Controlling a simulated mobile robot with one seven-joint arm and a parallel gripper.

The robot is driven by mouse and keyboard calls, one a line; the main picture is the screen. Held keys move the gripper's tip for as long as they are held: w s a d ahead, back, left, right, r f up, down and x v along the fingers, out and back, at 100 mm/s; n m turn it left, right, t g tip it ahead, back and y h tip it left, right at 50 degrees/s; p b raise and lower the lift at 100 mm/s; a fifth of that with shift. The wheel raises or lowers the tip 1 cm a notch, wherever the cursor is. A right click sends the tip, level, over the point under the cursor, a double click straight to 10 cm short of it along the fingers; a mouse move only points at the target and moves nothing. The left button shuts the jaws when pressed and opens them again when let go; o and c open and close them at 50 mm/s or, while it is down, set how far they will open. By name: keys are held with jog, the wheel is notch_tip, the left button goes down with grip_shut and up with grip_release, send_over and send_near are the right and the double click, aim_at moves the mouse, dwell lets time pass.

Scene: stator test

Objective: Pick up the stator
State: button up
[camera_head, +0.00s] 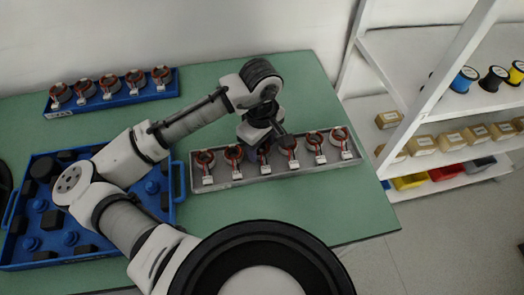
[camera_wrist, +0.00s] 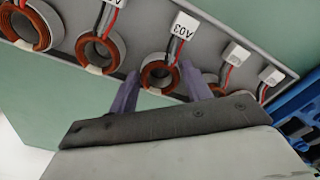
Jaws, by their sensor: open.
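Several stators, copper-wound rings with red and black leads and white connectors, stand in a row in a long grey tray (camera_head: 235,183). My gripper (camera_wrist: 158,72) is open and reaches down over the middle of this row. In the wrist view, a stator (camera_wrist: 147,76) with a connector labelled A03 lies between the two purple fingers, with one finger on each side. I cannot tell whether they touch it. The right finger partly hides a neighbouring stator (camera_wrist: 209,78). In the head view, my gripper (camera_head: 263,152) hides much of the middle of the row.
A blue tray (camera_head: 130,98) with more stators is at the table's back left. A blue bin (camera_head: 95,250) of dark and blue parts is at the left. A white shelf (camera_head: 455,100) with boxes and spools stands right of the green table (camera_head: 310,210).

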jog(key=shift+c, duration=0.3)
jog(key=c, duration=0.6)
jog(key=shift+r, duration=0.1)
jog(key=shift+c, duration=0.2)
